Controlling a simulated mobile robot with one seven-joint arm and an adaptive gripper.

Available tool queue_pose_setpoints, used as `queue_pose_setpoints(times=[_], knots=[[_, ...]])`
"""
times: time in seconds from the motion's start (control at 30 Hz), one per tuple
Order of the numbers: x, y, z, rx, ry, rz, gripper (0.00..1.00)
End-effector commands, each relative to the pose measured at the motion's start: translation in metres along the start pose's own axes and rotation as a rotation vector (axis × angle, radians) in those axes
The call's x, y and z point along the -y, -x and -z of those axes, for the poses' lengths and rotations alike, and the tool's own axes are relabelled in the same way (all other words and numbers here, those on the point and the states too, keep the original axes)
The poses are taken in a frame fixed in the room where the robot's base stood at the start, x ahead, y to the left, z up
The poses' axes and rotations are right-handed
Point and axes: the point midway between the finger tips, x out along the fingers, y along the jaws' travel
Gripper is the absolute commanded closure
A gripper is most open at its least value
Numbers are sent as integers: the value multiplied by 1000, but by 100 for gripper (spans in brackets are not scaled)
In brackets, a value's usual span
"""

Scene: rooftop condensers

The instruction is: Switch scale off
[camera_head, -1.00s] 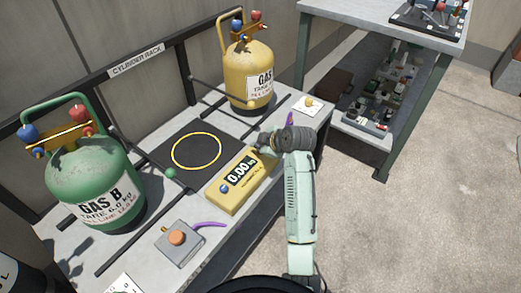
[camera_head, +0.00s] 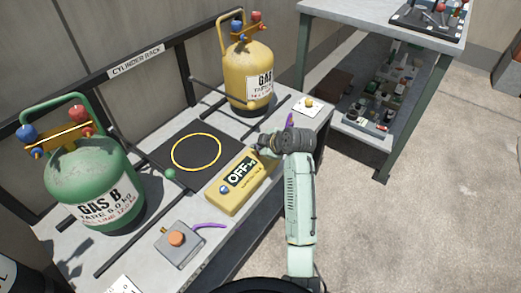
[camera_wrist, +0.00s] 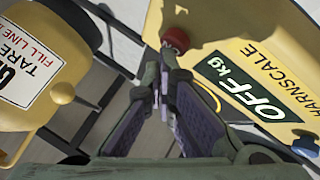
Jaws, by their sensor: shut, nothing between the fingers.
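The scale's yellow box (camera_head: 231,196) sits on the bench, and its display (camera_head: 241,172) reads OFF. In the wrist view the display (camera_wrist: 240,88) reads "OFF kg". A blue button (camera_head: 223,189) is at the box's near end; it shows at the right edge in the wrist view (camera_wrist: 306,146). A red button (camera_wrist: 175,39) is at the far end. My gripper (camera_wrist: 165,85) is shut and empty, its fingertips just by the red button; whether they touch it I cannot tell. The black weighing plate (camera_head: 170,150) with a yellow ring is bare.
Green cylinder Gas B (camera_head: 95,170) stands at left, a yellow gas cylinder (camera_head: 250,65) at the back. A grey box with an orange button (camera_head: 177,238) is at the front of the bench, with a purple strip (camera_head: 209,225) beside it. A second table (camera_head: 375,20) stands at right.

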Motion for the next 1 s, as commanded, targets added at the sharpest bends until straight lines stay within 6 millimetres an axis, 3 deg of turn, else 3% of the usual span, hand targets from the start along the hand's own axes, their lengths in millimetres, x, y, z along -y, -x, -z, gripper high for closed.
queue_pose_setpoints(times=[0.27,0.67,1.0], knots=[[-9,12,9,0,0,0,100],[-10,13,10,0,0,0,100],[-25,34,25,0,1,-1,100]])
